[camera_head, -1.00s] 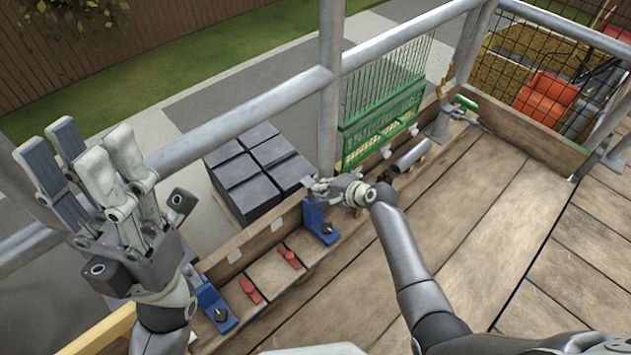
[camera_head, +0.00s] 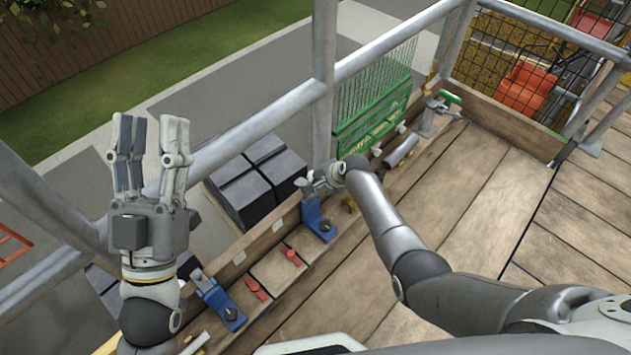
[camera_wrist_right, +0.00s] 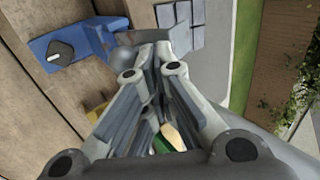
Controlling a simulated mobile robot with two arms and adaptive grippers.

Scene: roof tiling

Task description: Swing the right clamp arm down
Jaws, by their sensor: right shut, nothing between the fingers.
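The right clamp has a blue base (camera_head: 318,222) with a dark knob and stands on the wooden ledge beside the railing. In the right wrist view its blue body (camera_wrist_right: 68,38) is at the upper left. A grey ball (camera_wrist_right: 122,57) there sits just beyond my fingertips; contact cannot be told. My right gripper (camera_head: 308,183) is shut and empty at the top of the right clamp, hiding part of its arm. Its fingers (camera_wrist_right: 152,55) come together in the wrist view.
Two red pieces (camera_head: 291,256) lie on the ledge between the clamps. A green rack (camera_head: 372,125) and a grey cylinder (camera_head: 400,152) are farther right. The plank deck (camera_head: 480,210) is largely clear.

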